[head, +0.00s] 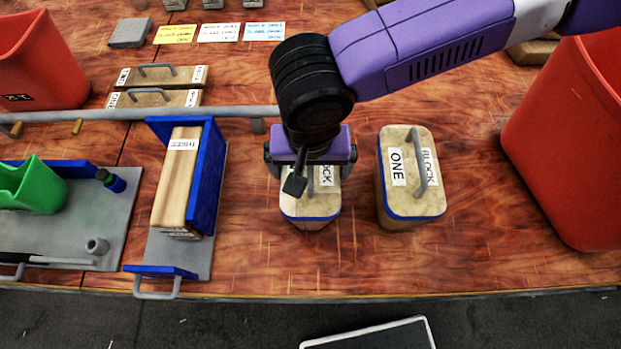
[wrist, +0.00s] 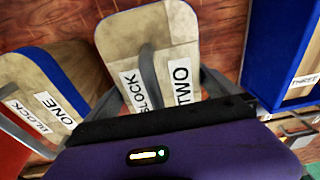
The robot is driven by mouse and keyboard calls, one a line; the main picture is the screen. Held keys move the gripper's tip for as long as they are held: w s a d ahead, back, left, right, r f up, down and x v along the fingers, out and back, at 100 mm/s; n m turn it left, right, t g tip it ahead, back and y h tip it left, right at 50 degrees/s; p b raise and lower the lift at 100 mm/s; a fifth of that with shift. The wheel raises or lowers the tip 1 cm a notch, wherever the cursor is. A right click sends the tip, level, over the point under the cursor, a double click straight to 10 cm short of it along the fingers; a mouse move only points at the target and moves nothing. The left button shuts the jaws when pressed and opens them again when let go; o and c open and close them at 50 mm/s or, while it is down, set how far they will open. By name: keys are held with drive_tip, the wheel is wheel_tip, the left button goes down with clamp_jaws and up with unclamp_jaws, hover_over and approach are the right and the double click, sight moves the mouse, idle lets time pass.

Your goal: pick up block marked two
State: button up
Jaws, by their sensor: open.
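The block marked two (wrist: 176,38) is a pale wooden block with a blue band, a grey handle and labels reading BLOCK and TWO. In the head view the block (head: 310,209) stands upright on the table, partly hidden under my gripper (head: 312,172). In the wrist view my gripper (wrist: 178,80) is open, with its fingers spread to either side of the block's handle. I cannot tell whether the fingers touch the block. The block marked one (head: 408,172) stands just to the right in the head view, and shows at the left in the wrist view (wrist: 45,95).
A blue and grey press (head: 208,190) holding a wooden block stands left of the block marked two. A red bin (head: 570,140) is at the right and another (head: 40,60) at the far left. A green scoop-like container (head: 35,187) sits left. The table's front edge is near.

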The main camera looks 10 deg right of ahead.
drive_tip(key=c, duration=1.7)
drive_tip(key=shift+c, duration=0.2)
drive_tip(key=shift+r, duration=0.1)
